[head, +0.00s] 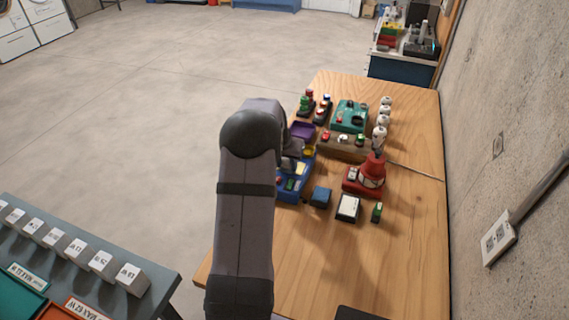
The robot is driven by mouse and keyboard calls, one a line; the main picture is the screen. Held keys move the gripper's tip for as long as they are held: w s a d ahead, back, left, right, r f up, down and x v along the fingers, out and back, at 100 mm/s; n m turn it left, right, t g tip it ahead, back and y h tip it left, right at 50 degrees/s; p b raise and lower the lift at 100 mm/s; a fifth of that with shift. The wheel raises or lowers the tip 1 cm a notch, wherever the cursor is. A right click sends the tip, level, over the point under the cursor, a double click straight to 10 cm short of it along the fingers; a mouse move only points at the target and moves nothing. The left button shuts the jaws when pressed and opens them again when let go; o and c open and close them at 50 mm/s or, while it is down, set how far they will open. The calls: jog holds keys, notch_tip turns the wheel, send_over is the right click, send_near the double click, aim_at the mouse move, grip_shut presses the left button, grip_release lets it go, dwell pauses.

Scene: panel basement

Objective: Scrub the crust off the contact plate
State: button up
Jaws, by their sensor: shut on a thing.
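My gripper (293,158) is over the left edge of the wooden table, above a blue tray, and my own arm covers much of it. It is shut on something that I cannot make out. A yellow piece (309,151) shows beside it. I cannot tell which thing is the contact plate. No crust can be made out at this size.
The blue tray (296,193) holds small coloured pieces. A red device (370,176), a green block (377,212), a teal panel (350,116) and several white knobs (384,110) stand on the wooden table (410,240). The table's front right is mostly clear. A concrete wall (500,120) rises at right.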

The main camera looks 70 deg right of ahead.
jog(key=shift+d+p, duration=0.4)
jog(key=shift+d, duration=0.75)
jog(key=shift+d+p, duration=0.6)
jog(key=shift+d, duration=1.05)
jog(key=shift+s+a+f, duration=0.1)
jog(key=shift+s+f, duration=0.05)
jog(key=shift+s, duration=0.6)
jog(key=shift+a+b, duration=0.5)
jog(key=shift+a, duration=1.1)
